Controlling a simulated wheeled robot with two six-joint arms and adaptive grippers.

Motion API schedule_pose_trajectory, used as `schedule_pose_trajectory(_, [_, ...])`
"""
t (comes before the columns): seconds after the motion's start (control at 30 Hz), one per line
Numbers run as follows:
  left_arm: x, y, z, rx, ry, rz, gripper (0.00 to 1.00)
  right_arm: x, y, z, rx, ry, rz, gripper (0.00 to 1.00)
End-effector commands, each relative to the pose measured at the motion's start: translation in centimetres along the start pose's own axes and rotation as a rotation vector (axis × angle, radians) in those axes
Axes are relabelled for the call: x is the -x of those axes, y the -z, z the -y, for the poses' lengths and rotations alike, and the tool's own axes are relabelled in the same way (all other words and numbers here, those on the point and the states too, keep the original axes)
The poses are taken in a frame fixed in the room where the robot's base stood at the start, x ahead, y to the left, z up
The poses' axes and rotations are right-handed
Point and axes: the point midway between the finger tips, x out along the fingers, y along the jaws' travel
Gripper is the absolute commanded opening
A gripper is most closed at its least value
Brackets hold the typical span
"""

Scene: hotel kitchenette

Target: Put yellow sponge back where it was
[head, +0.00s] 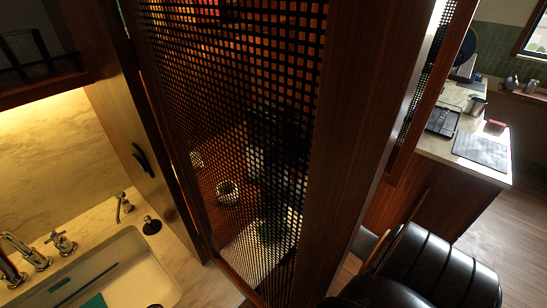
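I see no yellow sponge in the head view. A dark, blurred shape (277,140) shows behind the mesh of a tall wooden panel; it may be my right gripper, but the mesh breaks it up. I cannot tell its fingers or whether it holds anything. My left gripper is not in view. A white sink (133,262) is at the lower left, with a teal item (95,300) and a thin dark blue stick (84,285) in it.
The wooden mesh panel (225,90) fills the middle and blocks much of the view. Metal taps (60,243) stand behind the sink. A small round cup-like thing (228,192) shows through the mesh. A far counter (437,145) and black padded seat (435,265) are at right.

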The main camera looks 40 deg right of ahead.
Motion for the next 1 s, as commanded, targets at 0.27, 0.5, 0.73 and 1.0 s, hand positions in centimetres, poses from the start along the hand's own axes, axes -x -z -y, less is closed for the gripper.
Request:
schedule_pose_trajectory(0.27, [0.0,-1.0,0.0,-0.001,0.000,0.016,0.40,0.0,0.0,0.0,0.000,0.000,0.000,0.82])
schedule_pose_trajectory(0.5, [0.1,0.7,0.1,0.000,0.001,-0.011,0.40,0.2,0.0,0.0,0.000,-0.001,0.000,0.82])
schedule_pose_trajectory(0.73, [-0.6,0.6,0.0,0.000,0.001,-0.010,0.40,4.0,-0.1,-0.2,0.002,-0.007,0.003,0.82])
schedule_pose_trajectory(1.0, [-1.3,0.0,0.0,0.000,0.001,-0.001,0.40,10.2,-0.1,-0.1,0.001,-0.006,0.002,0.82])
